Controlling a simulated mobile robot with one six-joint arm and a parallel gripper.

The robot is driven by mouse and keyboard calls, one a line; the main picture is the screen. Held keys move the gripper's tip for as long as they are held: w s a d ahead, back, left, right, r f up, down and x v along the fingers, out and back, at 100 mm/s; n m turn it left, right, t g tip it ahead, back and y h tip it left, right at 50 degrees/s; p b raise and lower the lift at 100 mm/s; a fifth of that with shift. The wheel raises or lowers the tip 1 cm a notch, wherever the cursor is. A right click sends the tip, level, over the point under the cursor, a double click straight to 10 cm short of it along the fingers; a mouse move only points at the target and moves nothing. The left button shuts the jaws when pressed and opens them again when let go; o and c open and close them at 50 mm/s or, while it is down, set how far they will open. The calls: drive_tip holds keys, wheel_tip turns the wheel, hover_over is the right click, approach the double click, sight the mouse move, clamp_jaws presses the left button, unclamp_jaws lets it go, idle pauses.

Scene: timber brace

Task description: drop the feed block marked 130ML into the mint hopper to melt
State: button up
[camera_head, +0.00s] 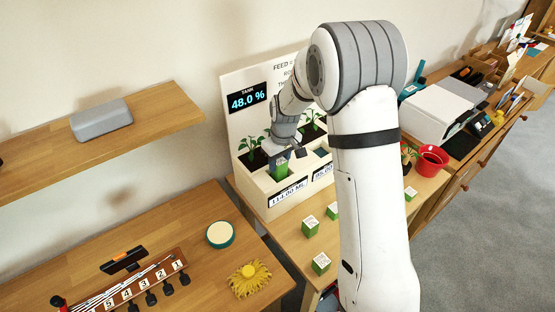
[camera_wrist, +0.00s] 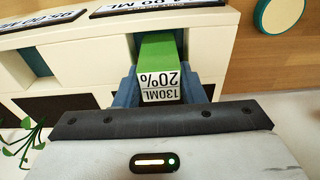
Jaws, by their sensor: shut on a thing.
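The green feed block with a white label reading 130ML 20% (camera_wrist: 160,85) sits between the blue fingers of my gripper (camera_wrist: 157,75). In the head view, the block (camera_head: 279,171) shows green just below my gripper (camera_head: 282,160), at the opening behind the 114.00 ML display. The cream feed box (camera_head: 262,197) holds plants in dark soil and has openings along its front. I cannot read which opening is marked mint. A teal-lined opening (camera_wrist: 37,61) shows left in the wrist view. How deep the block sits in its opening is partly hidden.
Several green blocks (camera_head: 310,227) stand on the wooden table before the box. The tank screen (camera_head: 248,98) reads 48.0 %. A red pot (camera_head: 432,160) stands to the right.

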drive_tip(key=o, duration=1.1)
wheel_tip(320, 180, up, 8)
drive_tip(key=b, duration=0.1)
drive_tip(key=s+d+r+m+t, duration=0.1)
drive_tip(key=s+d+r+m, duration=0.1)
drive_tip(key=s+d+r, duration=0.3)
drive_tip(key=s+d+r+m, duration=0.1)
drive_tip(key=s+d+r, duration=0.15)
drive_tip(key=s, duration=0.55)
drive_tip(key=s+d+m, duration=0.1)
drive_tip(key=s, duration=0.4)
drive_tip(key=s+d+r+m, duration=0.1)
drive_tip(key=s, duration=0.4)
drive_tip(key=s+d+m, duration=0.1)
drive_tip(key=s+d, duration=0.1)
drive_tip(key=s, duration=0.3)
drive_tip(key=shift+s+r+m+t+h, duration=0.2)
drive_tip(key=shift+s+m+t+h, duration=0.2)
